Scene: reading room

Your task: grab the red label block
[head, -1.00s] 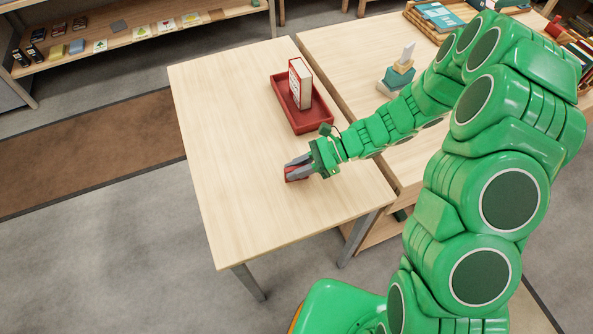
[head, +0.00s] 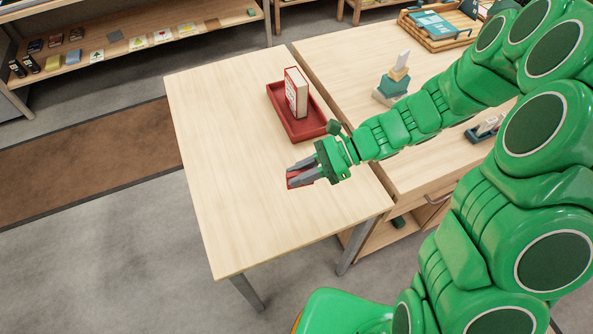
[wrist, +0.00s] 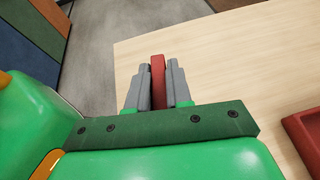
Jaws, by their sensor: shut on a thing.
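The red label block (head: 294,179) is between the grey fingers of my gripper (head: 301,174), over the light wooden table (head: 220,170). In the wrist view the red block (wrist: 158,80) stands upright between the two fingers (wrist: 158,86), and both fingers press against its sides. My gripper is shut on it. Most of the block is hidden by the fingers in the head view, and I cannot tell whether it touches the tabletop.
A red tray (head: 318,128) holding an upright red-and-white book (head: 296,93) is on the table behind my gripper. A second table to the right bears stacked blocks (head: 394,85) and a wooden tray (head: 432,34). The table's left and front are clear.

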